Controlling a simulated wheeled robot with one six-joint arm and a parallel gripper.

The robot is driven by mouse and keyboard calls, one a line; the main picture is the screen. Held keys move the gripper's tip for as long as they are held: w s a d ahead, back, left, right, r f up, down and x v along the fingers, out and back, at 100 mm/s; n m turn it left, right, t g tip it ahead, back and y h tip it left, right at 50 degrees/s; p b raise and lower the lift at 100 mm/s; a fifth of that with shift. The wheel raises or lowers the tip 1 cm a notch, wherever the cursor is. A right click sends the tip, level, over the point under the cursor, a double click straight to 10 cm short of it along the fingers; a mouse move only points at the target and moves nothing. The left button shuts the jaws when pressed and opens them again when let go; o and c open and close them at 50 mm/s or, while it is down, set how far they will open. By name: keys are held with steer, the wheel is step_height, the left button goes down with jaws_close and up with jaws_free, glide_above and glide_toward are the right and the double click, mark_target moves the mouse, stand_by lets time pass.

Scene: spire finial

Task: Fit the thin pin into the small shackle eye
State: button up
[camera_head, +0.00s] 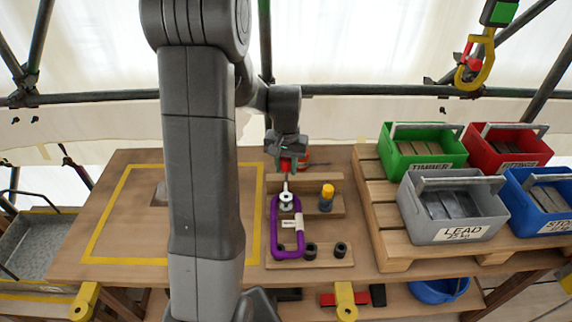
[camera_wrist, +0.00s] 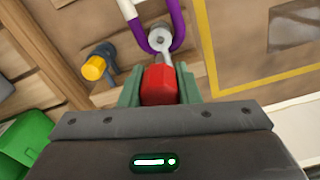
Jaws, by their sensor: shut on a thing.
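My gripper (camera_head: 287,160) is shut on the red head (camera_wrist: 158,84) of a pin, which sits between the green fingers in the wrist view. The pin's thin silver shaft (camera_wrist: 166,58) points away from the fingers toward a small round silver eye (camera_wrist: 159,40) at the end of the purple shackle (camera_wrist: 178,22). In the head view the shaft (camera_head: 286,187) hangs down just above the eye (camera_head: 286,203). The shaft's tip looks at or very near the eye; I cannot tell whether it is inside. The purple shackle (camera_head: 273,237) carries a white tag.
A yellow-topped pin (camera_head: 327,191) stands on the wooden rack just right of the shackle. Several dark rings (camera_head: 340,249) sit on the front strip. Green, red, grey and blue bins (camera_head: 450,208) fill the pallet at right. The yellow-outlined table area (camera_head: 130,215) at left is largely clear.

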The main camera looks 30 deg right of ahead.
mark_target(286, 158)
steer(key=shift+f+b, duration=2.05)
steer(key=shift+f, duration=0.8)
steer(key=shift+f+b, duration=2.05)
steer(key=shift+f, duration=0.45)
steer(key=o, duration=1.1)
steer(key=shift+c, duration=0.2)
steer(key=shift+r, duration=0.1)
step_height(286, 158, up, 14)
steer(key=shift+f, duration=0.15)
steer(key=shift+f, duration=0.15)
step_height(286, 158, down, 13)
steer(key=shift+f, duration=0.2)
steer(key=shift+r, duration=0.2)
